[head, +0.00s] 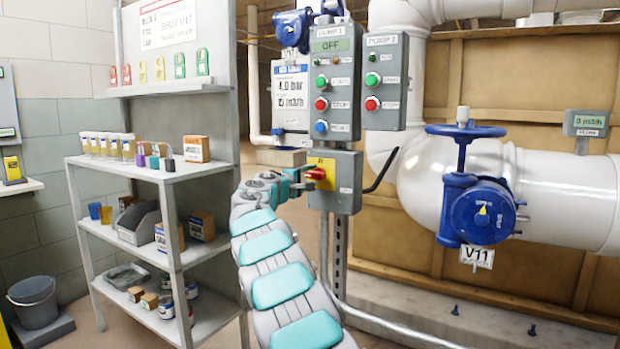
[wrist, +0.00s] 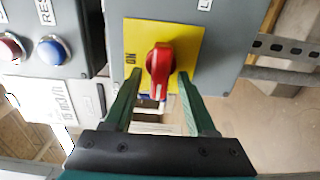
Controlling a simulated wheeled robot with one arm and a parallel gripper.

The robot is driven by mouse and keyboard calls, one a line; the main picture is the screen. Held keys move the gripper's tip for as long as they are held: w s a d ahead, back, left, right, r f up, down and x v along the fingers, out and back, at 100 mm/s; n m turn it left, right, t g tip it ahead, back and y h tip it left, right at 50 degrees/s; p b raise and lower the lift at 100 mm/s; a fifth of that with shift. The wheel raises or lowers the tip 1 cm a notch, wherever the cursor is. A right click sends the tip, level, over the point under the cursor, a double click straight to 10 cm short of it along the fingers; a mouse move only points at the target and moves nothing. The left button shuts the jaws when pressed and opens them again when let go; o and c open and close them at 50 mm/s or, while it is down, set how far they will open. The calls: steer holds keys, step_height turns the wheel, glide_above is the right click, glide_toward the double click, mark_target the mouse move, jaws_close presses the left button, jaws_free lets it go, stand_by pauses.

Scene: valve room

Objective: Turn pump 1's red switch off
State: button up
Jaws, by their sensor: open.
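Pump 1's red switch (head: 315,174) is a red handle on a yellow plate (wrist: 190,35) on the grey box below the pump 1 panel (head: 334,80). The panel's display reads OFF. In the wrist view the red switch (wrist: 159,66) stands upright in the picture, with the word ON to its left on the plate. In the head view the handle lies roughly level. My gripper (wrist: 160,76) is open, its green fingertips on either side of the handle. I cannot tell whether they touch it.
The pump 2 panel (head: 384,82) hangs to the right. A black lever (head: 381,172) sticks out beside the switch box. The blue valve V11 (head: 478,208) sits on the white pipe at right. A loaded shelf (head: 180,172) stands close on the left.

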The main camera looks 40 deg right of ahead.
steer(key=shift+a, duration=0.15)
steer(key=b+v, duration=0.1)
steer(key=v, duration=0.6)
steer(key=shift+s+a+b, duration=0.15)
steer(key=shift+a+b, duration=0.1)
steer(key=shift+b, duration=0.05)
steer(key=s+a+f+m+g+y, duration=0.2)
steer(key=s+a+f+g+y, duration=0.3)
steer(key=s, duration=0.7)
steer(key=s+a+f+m+y, duration=0.1)
steer(key=s+a+f+m, duration=0.2)
steer(key=s+f, duration=0.6)
steer(key=s+a+f+g+y, duration=0.1)
steer(key=s+a+f+y, duration=0.2)
steer(key=s+a+f, duration=0.3)
steer(key=s+a+f+g+y, duration=0.1)
steer(key=s+a+f+y, duration=0.3)
steer(key=s+a, duration=0.9)
steer(key=s+a+f+g+y, duration=0.1)
steer(key=s+a+f+y, duration=0.2)
steer(key=s+a+f, duration=0.5)
steer(key=s+a, duration=0.2)
steer(key=s, duration=0.3)
steer(key=shift+s+a+g+y, duration=0.25)
steer(key=shift+a+g+y, duration=0.05)
steer(key=shift+a, duration=0.05)
